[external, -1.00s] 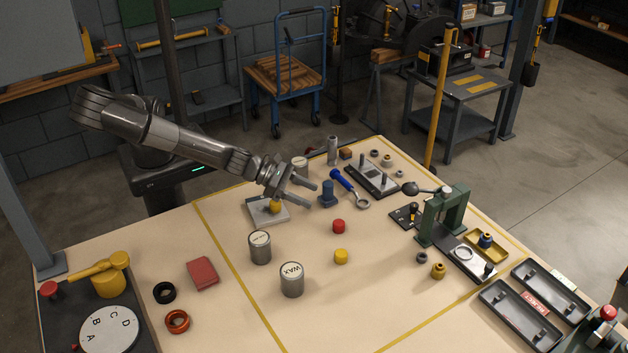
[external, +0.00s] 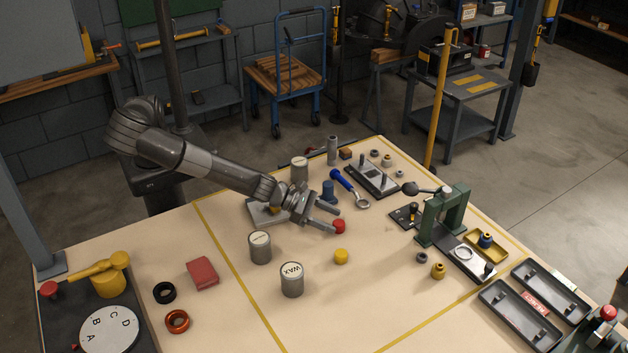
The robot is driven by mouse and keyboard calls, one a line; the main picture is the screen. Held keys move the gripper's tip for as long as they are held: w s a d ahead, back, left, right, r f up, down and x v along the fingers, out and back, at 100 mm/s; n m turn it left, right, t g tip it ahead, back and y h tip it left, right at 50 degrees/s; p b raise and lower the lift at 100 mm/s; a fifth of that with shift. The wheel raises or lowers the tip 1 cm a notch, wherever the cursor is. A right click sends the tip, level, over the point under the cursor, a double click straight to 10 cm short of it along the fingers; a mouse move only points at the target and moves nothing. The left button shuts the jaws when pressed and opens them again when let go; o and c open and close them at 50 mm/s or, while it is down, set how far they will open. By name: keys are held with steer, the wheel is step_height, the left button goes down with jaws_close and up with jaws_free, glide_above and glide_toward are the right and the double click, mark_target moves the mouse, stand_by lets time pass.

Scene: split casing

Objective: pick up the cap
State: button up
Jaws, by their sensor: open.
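A small red round piece (external: 339,227), which may be the cap, sits on the table's middle. A similar small yellow round piece (external: 341,257) sits just in front of it; I cannot tell for sure which one is the cap. My gripper (external: 334,219) is open, its fingers low and pointing right, with the tips right beside the red piece. Whether a finger touches it I cannot tell. My wrist partly covers the grey plate (external: 257,219) and the yellow knob on it.
A green press (external: 444,215) stands to the right.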

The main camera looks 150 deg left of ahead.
mark_target(339, 223)
steer(key=shift+x, duration=1.65)
steer(key=shift+f, duration=0.1)
steer(key=shift+c, duration=0.5)
steer(key=c, duration=1)
steer(key=shift+o, duration=0.2)
